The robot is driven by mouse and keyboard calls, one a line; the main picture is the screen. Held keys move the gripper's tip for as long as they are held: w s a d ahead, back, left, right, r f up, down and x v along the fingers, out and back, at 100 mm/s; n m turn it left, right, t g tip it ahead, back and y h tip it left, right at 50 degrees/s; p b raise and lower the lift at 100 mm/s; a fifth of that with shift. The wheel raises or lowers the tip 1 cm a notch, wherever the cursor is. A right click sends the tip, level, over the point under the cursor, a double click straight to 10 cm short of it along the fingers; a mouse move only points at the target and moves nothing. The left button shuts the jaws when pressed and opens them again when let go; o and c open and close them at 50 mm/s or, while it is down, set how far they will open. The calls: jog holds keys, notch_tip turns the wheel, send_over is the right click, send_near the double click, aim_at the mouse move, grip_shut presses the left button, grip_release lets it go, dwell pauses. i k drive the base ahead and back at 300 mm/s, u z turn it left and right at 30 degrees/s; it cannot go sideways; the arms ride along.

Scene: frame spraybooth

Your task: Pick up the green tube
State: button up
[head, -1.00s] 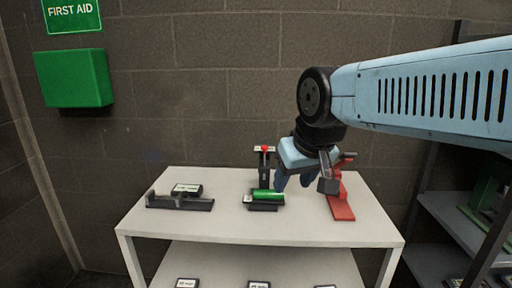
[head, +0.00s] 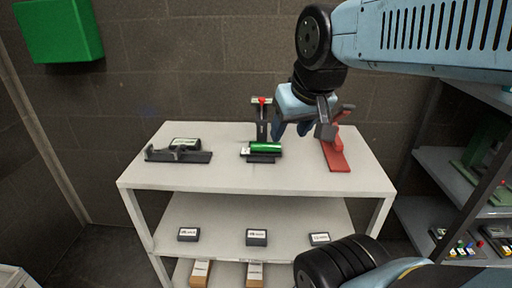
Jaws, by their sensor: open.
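The green tube (head: 266,147) lies on its side on a small dark holder (head: 262,158) on the white table (head: 225,180). A small white label block sits at its left end.
A black stand with a red knob (head: 262,101) rises behind the tube. A red fixture (head: 334,152) stands right of my gripper. A dark grey fixture (head: 180,156) lies at the left. Lower shelves hold small dark boxes (head: 257,237).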

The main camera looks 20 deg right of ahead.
aim_at(258, 149)
jog(key=z, duration=0.05)
jog(key=k, duration=1.15)
jog(key=u, duration=0.45)
jog(key=i, duration=1.55)
jog(key=z, duration=0.8)
